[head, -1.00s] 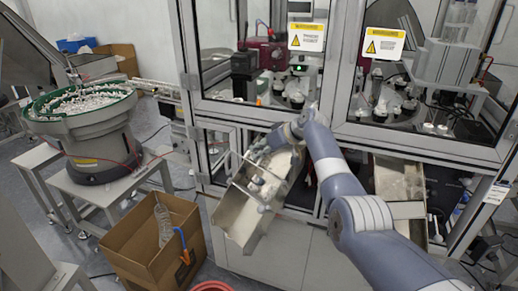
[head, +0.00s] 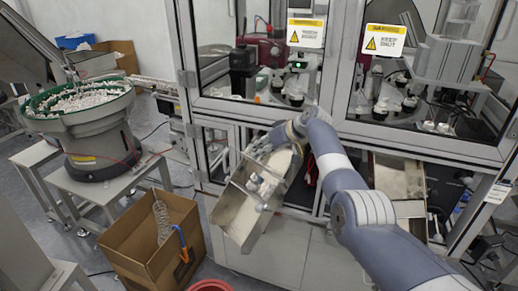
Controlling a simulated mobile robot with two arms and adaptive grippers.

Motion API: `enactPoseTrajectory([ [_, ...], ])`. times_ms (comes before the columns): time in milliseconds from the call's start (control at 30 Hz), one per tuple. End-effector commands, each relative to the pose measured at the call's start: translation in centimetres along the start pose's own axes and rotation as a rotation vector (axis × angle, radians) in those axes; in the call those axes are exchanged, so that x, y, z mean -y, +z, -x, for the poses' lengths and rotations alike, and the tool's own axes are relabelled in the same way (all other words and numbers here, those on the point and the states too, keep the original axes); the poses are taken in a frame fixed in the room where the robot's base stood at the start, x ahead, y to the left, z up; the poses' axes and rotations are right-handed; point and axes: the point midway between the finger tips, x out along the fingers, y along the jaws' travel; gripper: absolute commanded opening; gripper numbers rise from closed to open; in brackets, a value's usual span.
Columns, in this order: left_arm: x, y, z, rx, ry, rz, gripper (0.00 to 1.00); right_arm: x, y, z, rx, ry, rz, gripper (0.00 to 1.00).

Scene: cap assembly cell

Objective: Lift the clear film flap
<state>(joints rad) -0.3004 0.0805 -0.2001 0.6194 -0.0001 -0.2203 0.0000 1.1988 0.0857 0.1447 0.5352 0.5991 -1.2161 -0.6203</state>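My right gripper (head: 259,149) is at the upper end of a tilted metal chute (head: 233,213), in front of the machine's lower opening. It is small and partly covered by my wrist, so I cannot tell whether its fingers are open or shut. I cannot make out a clear film flap; any film near the gripper does not stand out from the glass and metal behind. Several small white caps (head: 264,188) lie in the chute below the gripper. My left gripper is not in view.
A second metal chute (head: 408,209) stands to the right, behind my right arm. Glass doors with warning signs (head: 385,39) are above. A cardboard box (head: 133,252) stands on the floor at lower left. A bowl feeder (head: 98,131) stands at left.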

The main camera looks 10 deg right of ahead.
Motion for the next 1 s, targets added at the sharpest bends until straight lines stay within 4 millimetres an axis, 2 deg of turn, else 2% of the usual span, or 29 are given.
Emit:
enactPoseTrajectory([
  [267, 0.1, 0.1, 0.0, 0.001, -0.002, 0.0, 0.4, -0.1, -0.2, 0.8, -0.005, 0.0, 0.0, 0.15],
  [467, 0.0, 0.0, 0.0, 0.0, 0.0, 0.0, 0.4, -0.1, -0.2, 2.8, -0.006, 0.001, 0.001, 0.15],
  [800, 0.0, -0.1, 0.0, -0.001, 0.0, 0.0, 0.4, -0.2, -0.1, 8.4, -0.004, 0.003, 0.0, 0.15],
  [1000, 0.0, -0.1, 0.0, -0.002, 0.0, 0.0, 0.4, -0.2, 0.0, 11.1, -0.002, 0.002, -0.001, 0.15],
])
